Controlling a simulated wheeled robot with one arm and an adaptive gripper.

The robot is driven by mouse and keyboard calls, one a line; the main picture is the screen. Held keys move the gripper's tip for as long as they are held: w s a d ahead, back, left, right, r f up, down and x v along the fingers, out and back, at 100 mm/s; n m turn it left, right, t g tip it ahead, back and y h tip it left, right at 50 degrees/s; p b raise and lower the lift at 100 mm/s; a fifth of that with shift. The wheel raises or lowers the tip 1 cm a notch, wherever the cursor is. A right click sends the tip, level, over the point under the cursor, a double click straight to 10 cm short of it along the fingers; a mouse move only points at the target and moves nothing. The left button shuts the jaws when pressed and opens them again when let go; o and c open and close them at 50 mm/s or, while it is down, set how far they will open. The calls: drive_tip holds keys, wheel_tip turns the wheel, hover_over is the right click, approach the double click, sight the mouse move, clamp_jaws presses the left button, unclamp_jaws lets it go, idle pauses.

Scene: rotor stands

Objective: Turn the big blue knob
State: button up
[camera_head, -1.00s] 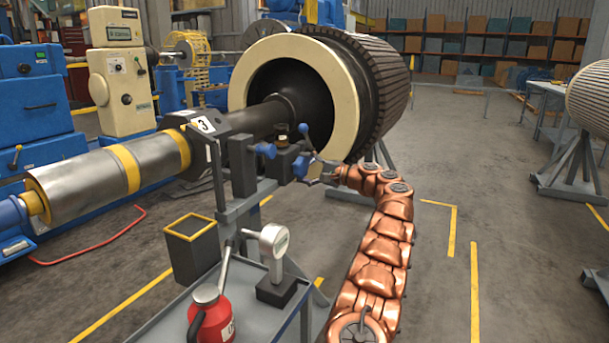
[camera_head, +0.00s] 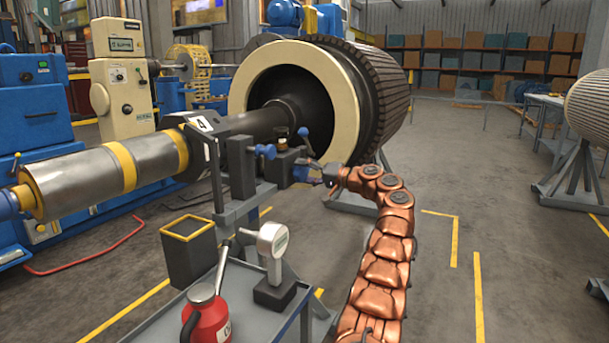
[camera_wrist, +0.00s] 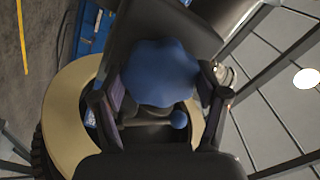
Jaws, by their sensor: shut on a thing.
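The big blue knob (camera_wrist: 163,74) fills the middle of the wrist view, between the two dark fingers. In the head view the knob (camera_head: 301,173) sits on the right side of the dark block on the stand. My gripper (camera_wrist: 160,95) is shut on this knob; it also shows in the head view (camera_head: 318,178), at the end of my copper-coloured arm. A smaller blue knob (camera_wrist: 180,119) shows below the big one in the wrist view. Another blue knob (camera_head: 265,151) is left of the dark block in the head view. The far side of the gripped knob is hidden.
A large rotor with a cream ring (camera_head: 345,105) stands just behind the gripper. In front are a dial gauge (camera_head: 272,240), a red oil can (camera_head: 207,317) and a yellow-rimmed bin (camera_head: 188,252). The floor to the right is open.

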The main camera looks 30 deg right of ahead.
idle(0.3)
drive_tip(key=o, duration=1.2)
drive_tip(key=shift+c, duration=0.2)
drive_tip(key=shift+s, duration=0.1)
drive_tip(key=v, duration=1.2)
drive_tip(key=shift+f, duration=0.1)
